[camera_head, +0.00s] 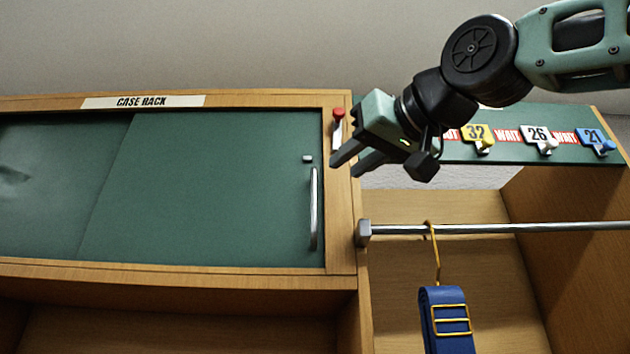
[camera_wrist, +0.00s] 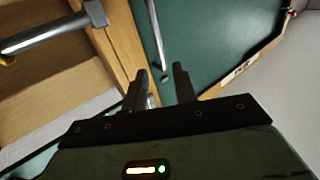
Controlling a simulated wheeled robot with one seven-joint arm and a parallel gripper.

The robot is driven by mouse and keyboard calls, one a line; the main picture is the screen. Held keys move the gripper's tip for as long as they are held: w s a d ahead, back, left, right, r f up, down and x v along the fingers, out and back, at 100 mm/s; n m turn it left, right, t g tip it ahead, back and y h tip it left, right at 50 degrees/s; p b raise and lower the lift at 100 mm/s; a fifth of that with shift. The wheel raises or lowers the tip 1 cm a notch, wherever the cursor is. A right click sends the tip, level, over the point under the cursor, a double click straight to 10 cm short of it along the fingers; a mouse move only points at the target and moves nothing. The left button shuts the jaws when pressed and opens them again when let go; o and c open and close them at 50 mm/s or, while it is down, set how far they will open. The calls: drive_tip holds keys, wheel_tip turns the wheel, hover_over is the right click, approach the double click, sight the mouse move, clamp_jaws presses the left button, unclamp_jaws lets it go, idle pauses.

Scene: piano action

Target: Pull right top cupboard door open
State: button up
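The top cupboard door (camera_head: 210,190) is a green panel in a wooden frame under a "CASE RACK" label, and it looks closed. A vertical silver handle (camera_head: 314,208) is on its right side. The handle also shows in the wrist view (camera_wrist: 156,38), beyond my fingertips. My gripper (camera_head: 343,170) is in front of the frame's right edge, above and to the right of the handle, and appears apart from it. In the wrist view my two fingers (camera_wrist: 160,82) are spread with nothing visible between them.
A red-topped peg (camera_head: 338,122) is on the frame beside my gripper. A metal rail (camera_head: 490,228) crosses the open bay to the right, with a blue strap (camera_head: 445,318) hanging from a hook. Numbered tags, including a yellow one (camera_head: 477,136), hang on a green board.

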sight(316, 188)
drive_tip(key=p+x, duration=0.4)
drive_tip(key=x, duration=0.6)
drive_tip(key=shift+w+a, duration=0.1)
drive_tip(key=shift+w, duration=0.1)
clamp_jaws()
